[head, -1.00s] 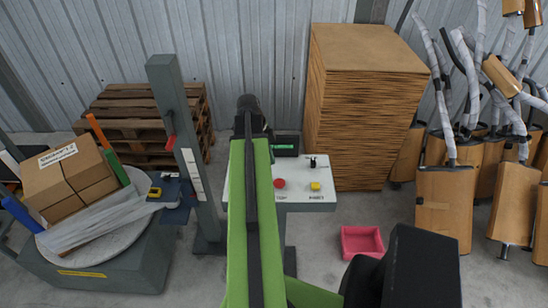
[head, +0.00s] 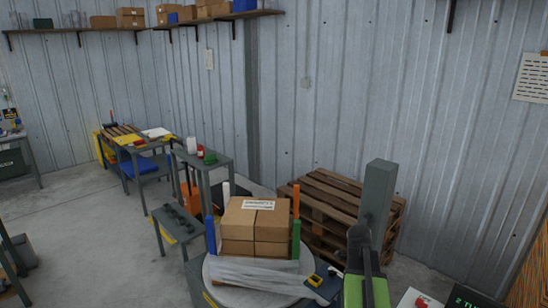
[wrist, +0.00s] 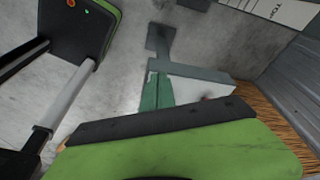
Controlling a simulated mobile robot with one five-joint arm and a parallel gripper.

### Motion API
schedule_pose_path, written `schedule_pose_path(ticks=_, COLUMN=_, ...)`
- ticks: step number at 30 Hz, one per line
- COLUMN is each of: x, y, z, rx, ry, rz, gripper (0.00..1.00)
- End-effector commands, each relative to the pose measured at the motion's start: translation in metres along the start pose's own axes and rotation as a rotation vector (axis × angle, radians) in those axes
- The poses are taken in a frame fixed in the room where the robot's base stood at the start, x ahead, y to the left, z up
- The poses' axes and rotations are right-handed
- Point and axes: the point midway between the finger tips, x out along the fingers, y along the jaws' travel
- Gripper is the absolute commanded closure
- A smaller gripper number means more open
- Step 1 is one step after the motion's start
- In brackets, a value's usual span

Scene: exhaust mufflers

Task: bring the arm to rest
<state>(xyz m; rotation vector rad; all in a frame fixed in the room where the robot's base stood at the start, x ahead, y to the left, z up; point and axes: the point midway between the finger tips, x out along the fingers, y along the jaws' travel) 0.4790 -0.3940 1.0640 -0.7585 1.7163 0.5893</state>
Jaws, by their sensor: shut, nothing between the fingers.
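In the head view my arm shows at the lower right, as a green link (head: 372,292) with a black joint at its upper end, near the grey post. The wrist view has a broad green and black part of my own arm across its bottom. I cannot make out the fingers of my gripper in either view. Nothing held shows.
A wrapped turntable (head: 235,298) bears a cardboard box (head: 243,232) left of the grey post (head: 376,205). Wooden pallets (head: 325,205) stand behind. Work tables (head: 145,150) stand at the left. Concrete floor (head: 90,215) is open at the left.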

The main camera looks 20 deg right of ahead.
Motion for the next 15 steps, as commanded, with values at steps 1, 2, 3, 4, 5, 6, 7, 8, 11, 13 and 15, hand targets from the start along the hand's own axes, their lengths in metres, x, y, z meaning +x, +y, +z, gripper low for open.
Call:
schedule_pose_path(ticks=1, x=0.006, y=0.007, z=0.05, rx=-0.098, ry=-0.009, rz=-0.02, gripper=1.0)
schedule_pose_path(ticks=2, x=0.004, y=0.012, z=0.077, rx=-0.162, ry=-0.016, rz=-0.031, gripper=1.0)
schedule_pose_path(ticks=3, x=0.002, y=0.02, z=0.111, rx=-0.254, ry=-0.027, rz=-0.045, gripper=1.0)
schedule_pose_path(ticks=4, x=0.001, y=0.028, z=0.136, rx=-0.328, ry=-0.034, rz=-0.055, gripper=1.0)
schedule_pose_path(ticks=5, x=0.0, y=0.036, z=0.16, rx=-0.406, ry=-0.041, rz=-0.065, gripper=1.0)
schedule_pose_path(ticks=6, x=-0.002, y=0.049, z=0.191, rx=-0.514, ry=-0.052, rz=-0.078, gripper=1.0)
schedule_pose_path(ticks=7, x=-0.003, y=0.059, z=0.212, rx=-0.596, ry=-0.059, rz=-0.088, gripper=1.0)
schedule_pose_path(ticks=8, x=-0.004, y=0.07, z=0.232, rx=-0.679, ry=-0.065, rz=-0.098, gripper=1.0)
schedule_pose_path(ticks=11, x=-0.006, y=0.107, z=0.29, rx=-0.963, ry=-0.087, rz=-0.128, gripper=1.0)
schedule_pose_path(ticks=13, x=-0.006, y=0.135, z=0.323, rx=-1.172, ry=-0.101, rz=-0.151, gripper=1.0)
schedule_pose_path(ticks=15, x=-0.007, y=0.163, z=0.35, rx=-1.406, ry=-0.116, rz=-0.177, gripper=1.0)
